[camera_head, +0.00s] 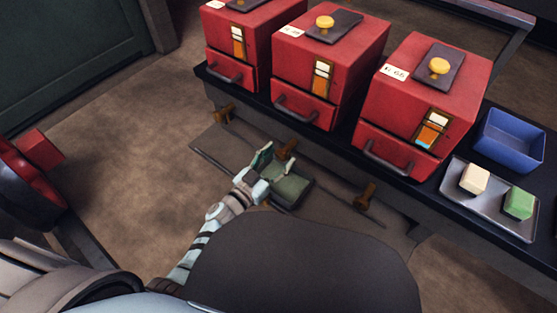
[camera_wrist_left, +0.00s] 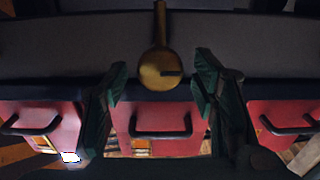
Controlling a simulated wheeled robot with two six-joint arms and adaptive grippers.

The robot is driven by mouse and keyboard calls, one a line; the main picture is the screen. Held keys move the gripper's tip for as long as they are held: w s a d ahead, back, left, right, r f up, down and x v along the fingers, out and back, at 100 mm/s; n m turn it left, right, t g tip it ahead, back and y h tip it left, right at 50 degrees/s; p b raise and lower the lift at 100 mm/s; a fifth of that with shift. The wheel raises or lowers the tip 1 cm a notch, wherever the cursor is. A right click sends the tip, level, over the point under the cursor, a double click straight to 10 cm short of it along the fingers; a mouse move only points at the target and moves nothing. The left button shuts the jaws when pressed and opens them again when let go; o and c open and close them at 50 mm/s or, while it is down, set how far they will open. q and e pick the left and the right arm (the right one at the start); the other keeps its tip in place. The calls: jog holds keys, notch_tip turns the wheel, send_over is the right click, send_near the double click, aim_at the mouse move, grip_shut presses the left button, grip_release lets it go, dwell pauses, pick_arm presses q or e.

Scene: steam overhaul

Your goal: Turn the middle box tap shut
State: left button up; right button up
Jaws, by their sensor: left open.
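The middle box tap (camera_head: 286,149) is a brass-brown tap on the front of the bench, below the middle red box (camera_head: 329,63). In the left wrist view the tap (camera_wrist_left: 158,70) shows as a round brass body with a straight lever running to the top edge of the picture. My left gripper (camera_head: 276,162) is open just in front of this tap. In the left wrist view the tap appears between its two green fingers (camera_wrist_left: 160,85). I cannot tell whether either finger touches it. My right gripper is not in view.
Similar taps sit at the left (camera_head: 223,113) and right (camera_head: 365,195) of the bench front. Red boxes stand left (camera_head: 256,35) and right (camera_head: 440,85). A metal tray (camera_head: 497,212) with cream and green blocks and a blue bin (camera_head: 508,141) are at the right.

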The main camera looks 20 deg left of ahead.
pick_arm(q)
jog(key=shift+w, duration=0.15)
jog(key=c, duration=1.1)
jog(key=shift+c, duration=0.2)
